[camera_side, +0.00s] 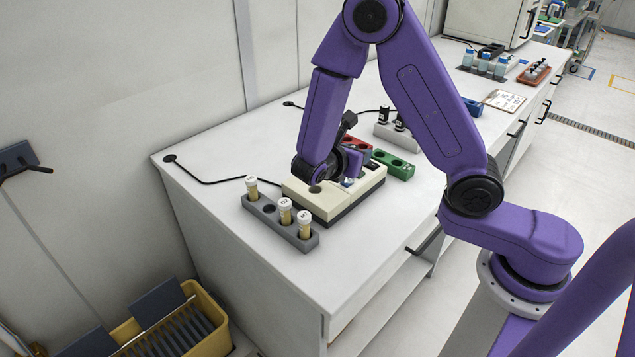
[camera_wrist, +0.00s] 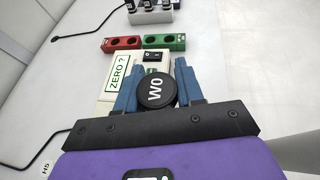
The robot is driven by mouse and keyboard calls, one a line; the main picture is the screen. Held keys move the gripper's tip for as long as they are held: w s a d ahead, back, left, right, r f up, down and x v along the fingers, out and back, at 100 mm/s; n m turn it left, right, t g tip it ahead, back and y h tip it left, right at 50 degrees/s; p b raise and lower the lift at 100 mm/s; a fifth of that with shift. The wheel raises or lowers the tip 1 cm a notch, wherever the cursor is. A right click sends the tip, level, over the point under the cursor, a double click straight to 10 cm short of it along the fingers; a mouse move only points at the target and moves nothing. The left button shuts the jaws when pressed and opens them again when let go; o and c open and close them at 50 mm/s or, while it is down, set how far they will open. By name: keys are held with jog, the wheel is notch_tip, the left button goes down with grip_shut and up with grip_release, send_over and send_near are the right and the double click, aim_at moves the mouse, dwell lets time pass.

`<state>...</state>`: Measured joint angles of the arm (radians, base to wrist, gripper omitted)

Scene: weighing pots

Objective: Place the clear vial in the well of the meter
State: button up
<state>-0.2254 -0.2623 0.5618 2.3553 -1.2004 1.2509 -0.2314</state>
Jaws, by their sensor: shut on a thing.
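My gripper (camera_side: 350,178) is low over the cream meter (camera_side: 324,204). In the wrist view its two blue fingers (camera_wrist: 156,80) are shut on a vial with a round black cap (camera_wrist: 155,92) marked "W0". The vial's body is hidden below the cap, so I cannot tell whether it is clear or how far it is above or in the meter. The meter's display reads "ZERO ?" (camera_wrist: 118,73), with a black switch beside it.
A grey rack (camera_side: 264,215) with several white-capped amber vials stands in front of the meter. Behind are a red block (camera_wrist: 122,43), a green block (camera_side: 394,166) and a grey rack with black-capped vials (camera_side: 383,136). The bench's front right is clear.

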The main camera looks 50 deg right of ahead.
jog(key=w+f, duration=0.3)
jog(key=w, duration=0.4)
send_over(319, 185)
notch_tip(319, 185, down, 6)
jog(key=shift+s+r, duration=0.1)
jog(key=shift+r, duration=0.05)
jog(key=shift+f, duration=1.6)
jog(key=o, duration=1)
jog(key=shift+f, duration=0.15)
